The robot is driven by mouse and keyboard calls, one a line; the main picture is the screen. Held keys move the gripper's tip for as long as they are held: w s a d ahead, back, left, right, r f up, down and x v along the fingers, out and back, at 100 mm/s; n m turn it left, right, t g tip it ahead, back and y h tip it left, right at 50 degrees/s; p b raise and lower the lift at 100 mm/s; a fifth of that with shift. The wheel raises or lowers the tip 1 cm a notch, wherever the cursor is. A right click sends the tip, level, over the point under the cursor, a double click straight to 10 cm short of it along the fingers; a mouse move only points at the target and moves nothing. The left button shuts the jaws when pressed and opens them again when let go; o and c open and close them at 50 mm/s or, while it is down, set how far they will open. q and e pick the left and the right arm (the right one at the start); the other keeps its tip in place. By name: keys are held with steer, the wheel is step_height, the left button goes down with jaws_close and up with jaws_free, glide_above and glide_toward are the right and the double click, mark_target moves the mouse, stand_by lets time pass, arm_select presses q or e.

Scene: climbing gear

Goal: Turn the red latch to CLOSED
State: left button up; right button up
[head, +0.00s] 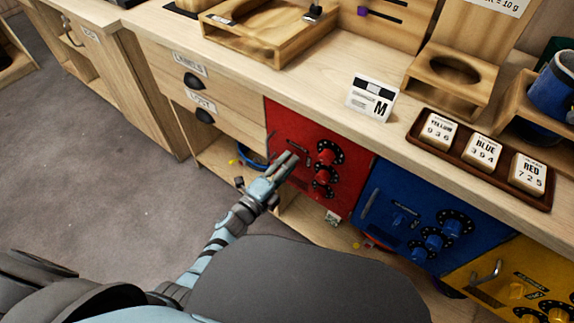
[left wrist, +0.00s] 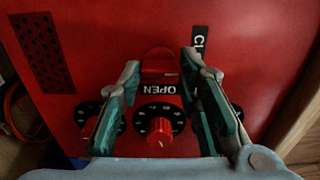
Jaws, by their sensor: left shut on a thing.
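The red latch (left wrist: 160,66) is on the red door (head: 290,120) of a safe under the counter. In the left wrist view it sits just above the OPEN label (left wrist: 150,89). The CLOSED label (left wrist: 198,44) is up and to the right, partly hidden by a finger. My left gripper (head: 291,158) reaches the door, and its fingers (left wrist: 161,64) stand on both sides of the latch, shut on it. In the head view the gripper covers the latch. My right gripper is not in view.
Red dials (left wrist: 160,122) lie below the latch, close to my fingers. A blue safe (head: 385,200) and a yellow one (head: 530,265) stand to the right. The counter (head: 310,85) overhangs the doors. Drawers (head: 185,75) are at the left. Floor (head: 90,190) at left is clear.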

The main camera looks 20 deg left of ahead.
arm_select(q)
steer(key=o, duration=1.1)
steer(key=shift+o, duration=0.2)
steer(key=v, duration=1.2)
steer(key=shift+d+f, duration=0.1)
